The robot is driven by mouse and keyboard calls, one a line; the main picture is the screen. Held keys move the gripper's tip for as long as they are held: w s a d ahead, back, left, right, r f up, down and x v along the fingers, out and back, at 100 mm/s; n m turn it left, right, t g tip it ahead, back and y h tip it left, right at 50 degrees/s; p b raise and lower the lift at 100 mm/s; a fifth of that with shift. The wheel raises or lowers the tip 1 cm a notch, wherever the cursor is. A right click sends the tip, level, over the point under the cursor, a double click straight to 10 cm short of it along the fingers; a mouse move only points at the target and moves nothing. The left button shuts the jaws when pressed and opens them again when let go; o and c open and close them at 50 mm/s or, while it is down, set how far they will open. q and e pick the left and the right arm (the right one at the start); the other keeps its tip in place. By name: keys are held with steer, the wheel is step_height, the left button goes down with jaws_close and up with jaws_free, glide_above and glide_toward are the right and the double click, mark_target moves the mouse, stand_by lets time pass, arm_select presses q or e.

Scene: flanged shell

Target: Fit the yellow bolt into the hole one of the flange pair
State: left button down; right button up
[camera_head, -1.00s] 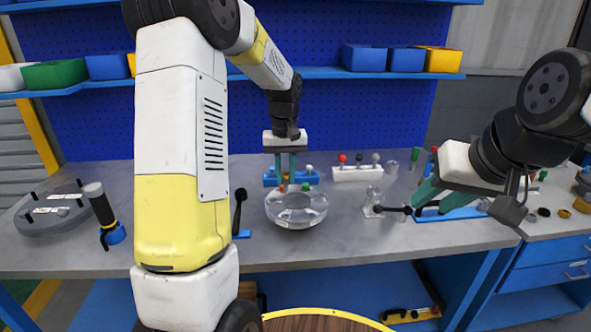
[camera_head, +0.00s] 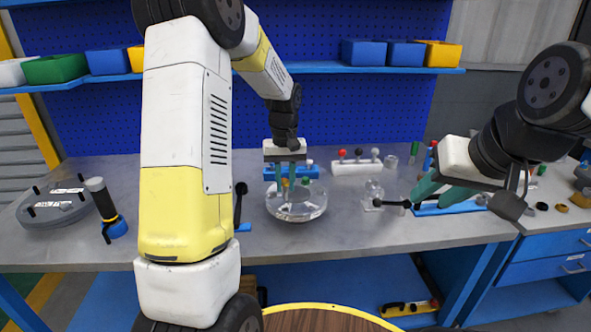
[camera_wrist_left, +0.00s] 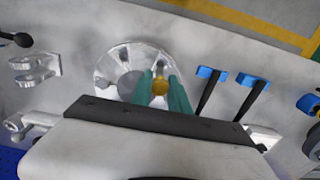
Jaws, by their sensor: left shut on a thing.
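The yellow bolt (camera_wrist_left: 160,87) is between the teal fingers of my left gripper (camera_wrist_left: 163,93) in the left wrist view. The gripper is shut on it. In the head view, the left gripper (camera_head: 292,180) points down over the shiny flanged shell (camera_head: 310,207); the bolt is hard to make out there. The round flange face (camera_wrist_left: 112,68) shows behind the fingers in the wrist view, with several openings. Fingers and bolt cover part of it, so I cannot tell whether the bolt is in a hole. My right gripper (camera_head: 428,190) is at the right, beside a black-knobbed handle; its opening is unclear.
A blue rack (camera_head: 272,174) and a white holder with coloured knobs (camera_head: 357,168) stand behind the shell. A clear metal fitting (camera_head: 373,193) is to its right.

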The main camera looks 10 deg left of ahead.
mark_target(286, 200)
arm_select(q)
steer(key=shift+f, duration=1)
steer(key=shift+f, duration=2.2)
stand_by(0.5)
steer(key=c, duration=1.2)
jaws_free()
steer(key=shift+f, duration=0.1)
steer(key=shift+o, duration=0.2)
step_height(286, 200, up, 7)
steer(key=shift+r, duration=0.4)
